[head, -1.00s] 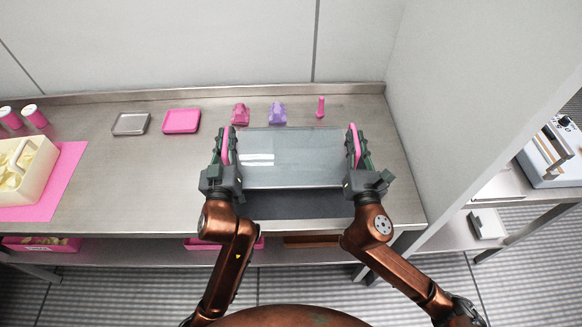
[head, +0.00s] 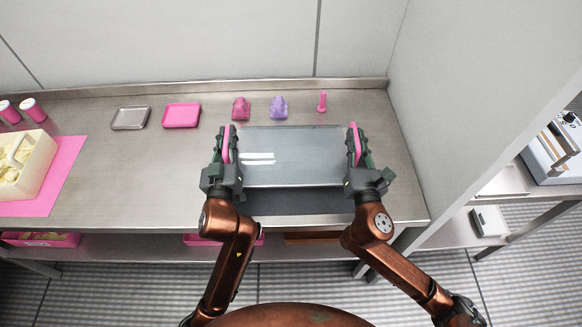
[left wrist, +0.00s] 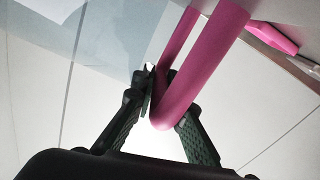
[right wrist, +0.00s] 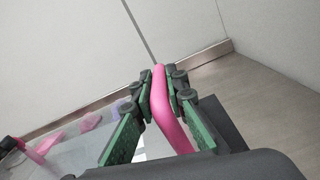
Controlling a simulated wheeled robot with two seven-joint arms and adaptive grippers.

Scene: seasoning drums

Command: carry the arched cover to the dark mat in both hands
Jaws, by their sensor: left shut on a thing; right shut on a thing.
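The arched cover (head: 292,160) is a clear panel with a pink handle at each side, held level over the front right of the counter. My left gripper (head: 227,142) is shut on its left pink handle, which also shows in the left wrist view (left wrist: 198,75). My right gripper (head: 354,143) is shut on its right pink handle, seen between the fingers in the right wrist view (right wrist: 166,110). The dark mat (head: 295,202) lies below the cover at the counter's front; the cover and grippers hide much of it. I cannot tell whether the cover touches it.
Behind the cover stand a pink block (head: 241,108), a purple block (head: 278,107) and a small pink peg (head: 322,101). A grey tray (head: 131,118) and a pink tray (head: 182,115) lie left. A cream bin (head: 32,170) sits on a pink mat (head: 62,178). A wall rises at right.

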